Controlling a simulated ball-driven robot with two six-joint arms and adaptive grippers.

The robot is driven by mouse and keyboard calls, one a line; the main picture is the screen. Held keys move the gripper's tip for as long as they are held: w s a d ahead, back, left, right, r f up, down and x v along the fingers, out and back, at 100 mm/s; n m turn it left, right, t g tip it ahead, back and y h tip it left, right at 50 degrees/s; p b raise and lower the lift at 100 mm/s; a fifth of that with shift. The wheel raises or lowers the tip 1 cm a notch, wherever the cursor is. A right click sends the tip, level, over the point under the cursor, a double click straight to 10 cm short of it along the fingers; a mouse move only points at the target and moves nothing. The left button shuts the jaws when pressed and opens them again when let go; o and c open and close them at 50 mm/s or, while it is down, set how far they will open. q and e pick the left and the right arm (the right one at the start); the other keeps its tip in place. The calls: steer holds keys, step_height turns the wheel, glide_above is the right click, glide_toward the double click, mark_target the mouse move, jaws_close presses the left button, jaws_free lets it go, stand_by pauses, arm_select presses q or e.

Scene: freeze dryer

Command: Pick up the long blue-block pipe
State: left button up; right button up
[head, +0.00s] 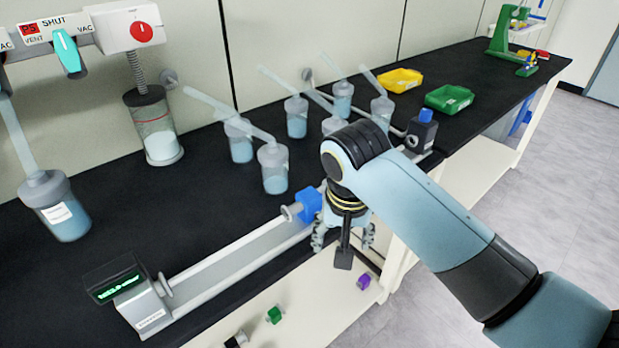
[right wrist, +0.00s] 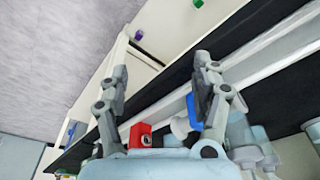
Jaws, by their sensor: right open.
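A blue block (head: 309,203) with a pale pipe end (head: 291,212) sticking out to its left is at the right part of the long grey rail, near the bench's front edge. My right gripper (head: 343,245) points down just right of the block, and its arm hides what lies beyond. In the right wrist view the open, empty right gripper (right wrist: 160,68) has the blue block (right wrist: 194,110) beside its right finger, partly hidden by it. I cannot tell whether they touch. The pipe's full length is not visible. My left gripper is not in view.
Several flasks (head: 273,168) with slanted tubes stand behind the rail. A display box (head: 140,300) is at its left end. A red block (right wrist: 140,135) shows in the wrist view. A purple piece (head: 363,281) and a green piece (head: 274,314) lie on the lower shelf.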

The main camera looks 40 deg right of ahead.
mark_target(308, 194)
steer(key=w+r+m, duration=0.2)
steer(key=w+r, duration=0.1)
steer(key=w+r+m+g, duration=0.1)
steer(key=w+r+m, duration=0.2)
steer(key=w, duration=0.1)
steer(key=w+r+m+p, duration=0.1)
steer(key=w+r+m, duration=0.2)
steer(key=w, duration=0.1)
steer(key=shift+w+a+r+g, duration=0.15)
steer(key=shift+a+r+g, duration=0.05)
steer(key=shift+a+g, duration=0.1)
steer(key=shift+w+f+m, duration=0.15)
steer(key=shift+f+m, duration=0.15)
steer(key=shift+m, duration=0.1)
steer(key=f, duration=0.4)
steer(key=shift+d+f, duration=0.2)
steer(key=shift+d, duration=0.2)
steer(key=f, duration=0.1)
steer(key=d+f, duration=0.1)
steer(key=f, duration=0.3)
steer(key=shift+w+d+f, duration=0.1)
steer(key=shift+w+d, duration=0.05)
steer(key=shift+w, duration=0.15)
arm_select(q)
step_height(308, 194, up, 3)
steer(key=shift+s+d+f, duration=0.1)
arm_select(e)
jaws_close()
